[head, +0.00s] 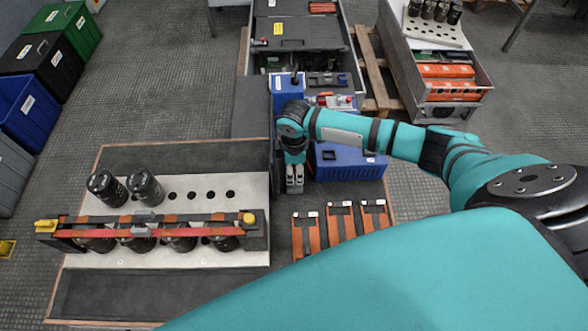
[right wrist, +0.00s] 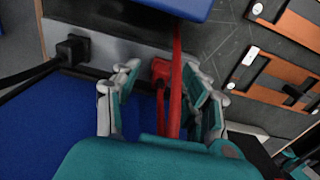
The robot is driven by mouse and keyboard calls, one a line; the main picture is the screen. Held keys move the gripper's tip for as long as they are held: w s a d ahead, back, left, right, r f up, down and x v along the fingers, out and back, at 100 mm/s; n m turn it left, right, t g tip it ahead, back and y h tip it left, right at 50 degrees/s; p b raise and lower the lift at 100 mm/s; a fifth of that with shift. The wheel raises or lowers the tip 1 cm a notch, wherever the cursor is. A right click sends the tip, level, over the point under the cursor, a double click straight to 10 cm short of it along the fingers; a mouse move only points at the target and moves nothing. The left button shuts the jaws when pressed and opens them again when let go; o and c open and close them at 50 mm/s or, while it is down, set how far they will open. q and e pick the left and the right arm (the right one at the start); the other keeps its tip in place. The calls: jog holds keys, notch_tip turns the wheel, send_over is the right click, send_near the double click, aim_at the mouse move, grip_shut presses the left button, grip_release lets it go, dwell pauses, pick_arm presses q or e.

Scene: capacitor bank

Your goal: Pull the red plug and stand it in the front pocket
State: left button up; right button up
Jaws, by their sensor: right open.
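The red plug (right wrist: 160,70) shows in the right wrist view at a grey strip (right wrist: 110,48), with a red cable (right wrist: 176,85) beside it. My right gripper (right wrist: 163,78) is open, with one finger on each side of the plug. I see no clear contact, and the depth between fingers and plug is hard to judge. In the head view my right gripper (head: 294,184) points down just left of the blue box (head: 350,163); the plug is hidden there. I cannot make out the front pocket. My left gripper is not in view.
A black plug (right wrist: 72,48) with a black cable sits in the same strip. Orange-and-black plates (head: 340,222) lie to the right of my gripper. A rack with a long red-and-black bar (head: 150,232) and black cans (head: 145,187) stands to the left. An open drawer (head: 452,88) is at the back right.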

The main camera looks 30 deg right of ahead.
dwell(0.7)
jog(key=shift+p, duration=0.4)
grip_shut()
jog(key=shift+r, duration=0.15)
dwell(0.4)
jog(key=shift+r+p, duration=2.9)
jog(key=shift+p, duration=0.6)
